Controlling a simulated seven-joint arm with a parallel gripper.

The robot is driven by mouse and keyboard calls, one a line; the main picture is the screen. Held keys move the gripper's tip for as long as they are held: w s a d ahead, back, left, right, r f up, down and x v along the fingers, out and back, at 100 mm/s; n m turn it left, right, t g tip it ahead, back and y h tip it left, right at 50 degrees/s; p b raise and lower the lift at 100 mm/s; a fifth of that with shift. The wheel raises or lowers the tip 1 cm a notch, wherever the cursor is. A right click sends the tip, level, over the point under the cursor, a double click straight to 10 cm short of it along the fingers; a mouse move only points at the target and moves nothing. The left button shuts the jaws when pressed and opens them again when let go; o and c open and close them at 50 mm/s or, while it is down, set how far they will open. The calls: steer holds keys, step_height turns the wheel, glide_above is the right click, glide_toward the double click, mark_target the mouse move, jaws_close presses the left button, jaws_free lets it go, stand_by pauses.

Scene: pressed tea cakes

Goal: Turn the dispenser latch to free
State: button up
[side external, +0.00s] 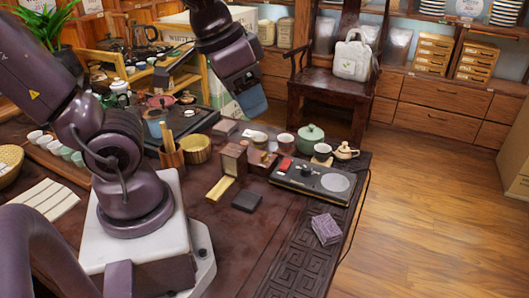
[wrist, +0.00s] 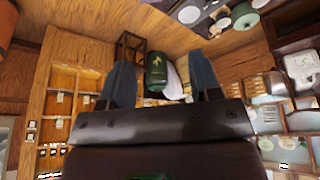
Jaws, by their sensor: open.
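I cannot pick out the dispenser latch for sure in either view. A small upright wooden box (side external: 233,159) stands mid-table with a yellow strip (side external: 219,189) in front of it; I cannot tell whether it is the dispenser. My gripper (side external: 252,108) is in the air above the back of the table, apart from the things on it. In the wrist view my gripper (wrist: 159,62) has its two blue fingers spread wide, with nothing held. A dark green canister (wrist: 156,74) shows between them, beyond the fingertips.
A black tray (side external: 330,196) with a grey disc lies at the table's right. Cups, a green teapot (side external: 310,138) and a dark flat block (side external: 247,201) stand nearby. A purple patterned block (side external: 326,229) lies near the right edge. The front middle of the table is clear.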

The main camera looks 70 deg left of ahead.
steer(key=w+a+f+n+g+h, duration=0.1)
steer(key=w+a+f+n+g, duration=0.2)
steer(key=w+a+f+n, duration=0.2)
steer(key=n+g+y, duration=0.1)
steer(key=n, duration=2)
glide_above(265, 153)
step_height(265, 153, down, 12)
step_height(265, 153, down, 12)
steer(key=shift+s, duration=0.1)
steer(key=shift+c, duration=0.2)
steer(key=c, duration=0.9)
